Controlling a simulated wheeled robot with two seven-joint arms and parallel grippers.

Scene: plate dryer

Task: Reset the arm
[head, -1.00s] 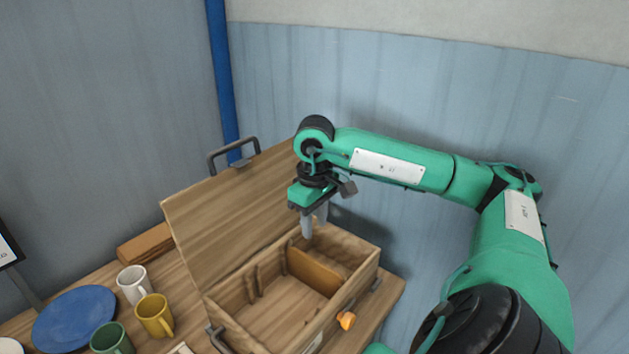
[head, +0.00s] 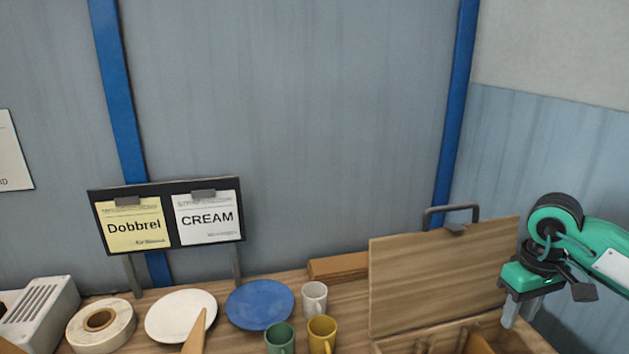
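My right gripper (head: 520,312) is at the right edge of the head view, pointing down over the right part of an open wooden box (head: 490,338). Its grey fingers overlap in this view, so whether they are apart is unclear, and I see nothing held in it. The box's lid (head: 437,275) stands raised, with a dark handle on top. Most of the box's inside is below the picture's lower edge. My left gripper is out of view.
On the wooden table are a blue plate (head: 260,305), a white plate (head: 180,316), a tape roll (head: 100,327), a white mug (head: 314,299), a yellow mug (head: 322,335) and a green mug (head: 280,339). A sign stand (head: 168,246) reads "Dobbrel" and "CREAM". A slotted white rack (head: 40,312) is at left.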

